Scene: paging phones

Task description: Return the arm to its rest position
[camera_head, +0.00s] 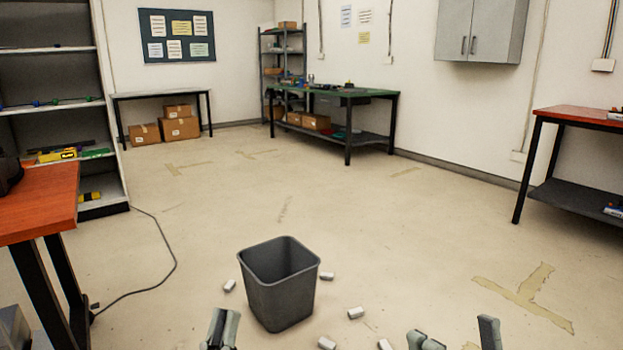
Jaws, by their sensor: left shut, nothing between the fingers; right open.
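My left gripper (223,328) shows at the bottom edge, left of centre, with its fingers together and nothing between them. My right gripper (457,338) shows at the bottom edge, right of centre, with its two fingers spread apart and empty. A dark grey bin (281,300) stands upright on the floor beyond and between the grippers. Its inside looks empty as far as it shows. The rest of both arms is out of view.
Another table (575,117) stands at right.

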